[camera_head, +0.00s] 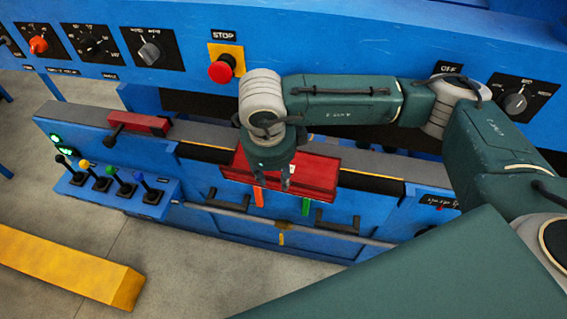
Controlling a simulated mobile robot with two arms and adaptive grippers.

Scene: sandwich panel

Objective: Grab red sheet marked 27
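The fingers overlap the red surface in the picture. I cannot tell whether they touch it or how far apart they are. My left gripper is not in view.
A blue control panel with a red stop button (221,70) and knobs (150,52) runs along the back. Levers (105,180) with coloured tops stand at left. A smaller red part (140,122) sits on the grey ledge. A yellow beam (70,265) lies on the floor.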

